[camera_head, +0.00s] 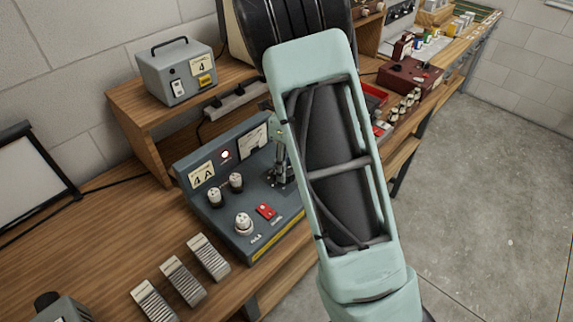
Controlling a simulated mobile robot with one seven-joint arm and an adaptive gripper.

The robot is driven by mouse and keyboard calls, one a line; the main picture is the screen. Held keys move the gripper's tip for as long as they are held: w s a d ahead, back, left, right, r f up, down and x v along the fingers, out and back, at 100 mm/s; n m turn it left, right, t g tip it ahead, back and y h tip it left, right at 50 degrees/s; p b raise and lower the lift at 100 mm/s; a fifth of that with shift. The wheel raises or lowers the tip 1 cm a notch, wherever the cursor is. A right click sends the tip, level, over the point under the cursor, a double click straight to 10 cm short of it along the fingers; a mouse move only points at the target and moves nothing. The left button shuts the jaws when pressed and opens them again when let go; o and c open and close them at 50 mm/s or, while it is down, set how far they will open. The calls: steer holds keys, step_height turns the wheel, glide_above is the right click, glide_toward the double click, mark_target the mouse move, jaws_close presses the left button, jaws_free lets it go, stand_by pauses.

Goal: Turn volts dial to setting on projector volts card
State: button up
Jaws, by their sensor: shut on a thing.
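A sloped blue-grey control box (213,221) stands on the wooden bench. A grey box with a handle (172,75) on the shelf bears a "4" card (202,65). I cannot read a volts setting.
Several ribbed grey blocks (182,281) lie on the bench in front. A dark-framed white panel (28,175) leans at the left. A red-brown box (407,78) and small bottles stand behind my arm. The floor at right (480,200) is clear.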

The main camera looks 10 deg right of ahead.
steer(key=o, duration=1.2)
steer(key=shift+c, duration=0.2)
step_height(320, 180, up, 12)
steer(key=shift+w+d, duration=0.25)
steer(key=shift+w, duration=0.1)
